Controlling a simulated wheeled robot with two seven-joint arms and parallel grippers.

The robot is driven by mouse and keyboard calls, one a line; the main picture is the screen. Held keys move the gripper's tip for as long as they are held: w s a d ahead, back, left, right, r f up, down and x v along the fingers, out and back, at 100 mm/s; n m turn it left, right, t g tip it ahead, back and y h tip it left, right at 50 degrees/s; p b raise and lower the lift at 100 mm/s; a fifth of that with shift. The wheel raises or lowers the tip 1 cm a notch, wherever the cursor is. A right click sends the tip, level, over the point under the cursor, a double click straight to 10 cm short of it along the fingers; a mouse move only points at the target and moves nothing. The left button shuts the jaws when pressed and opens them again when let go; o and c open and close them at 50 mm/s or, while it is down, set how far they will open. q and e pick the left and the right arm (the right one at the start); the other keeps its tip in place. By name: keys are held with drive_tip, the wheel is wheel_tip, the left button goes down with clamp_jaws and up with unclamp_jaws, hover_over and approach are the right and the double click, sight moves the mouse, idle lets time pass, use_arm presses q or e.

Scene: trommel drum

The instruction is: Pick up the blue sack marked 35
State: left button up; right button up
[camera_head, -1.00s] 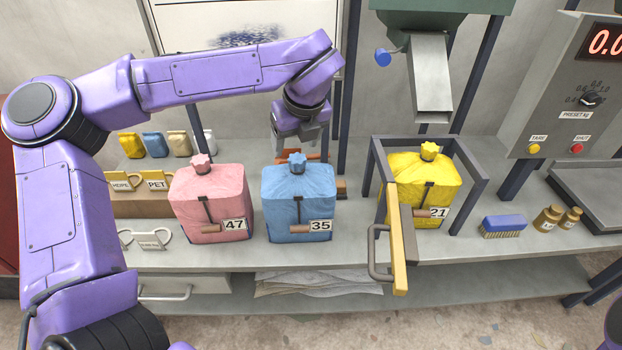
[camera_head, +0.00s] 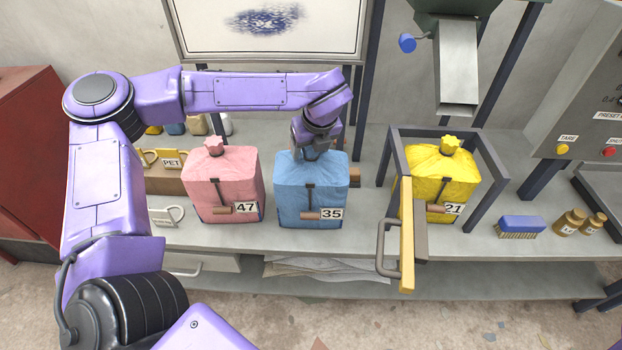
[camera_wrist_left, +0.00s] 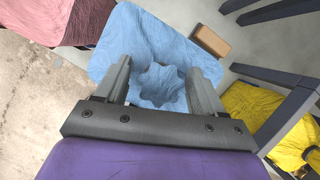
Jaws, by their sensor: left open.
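The blue sack marked 35 (camera_head: 310,185) stands upright on the bench, between a pink sack marked 47 (camera_head: 224,185) and a yellow sack marked 21 (camera_head: 441,180). My left gripper (camera_head: 315,152) is over the top of the blue sack and hides its knotted neck in the head view. In the left wrist view the blue sack (camera_wrist_left: 125,45) lies below the open left gripper (camera_wrist_left: 158,85). Its star-shaped knot (camera_wrist_left: 158,86) shows between the two fingers, with no clear contact. My right gripper is not in view.
The yellow sack stands inside a dark frame (camera_head: 398,150) with a yellow-edged gate (camera_head: 407,235) at its front. A chute (camera_head: 457,65) hangs above it.

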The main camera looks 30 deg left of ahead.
use_arm(q)
clamp_jaws()
idle(1.4)
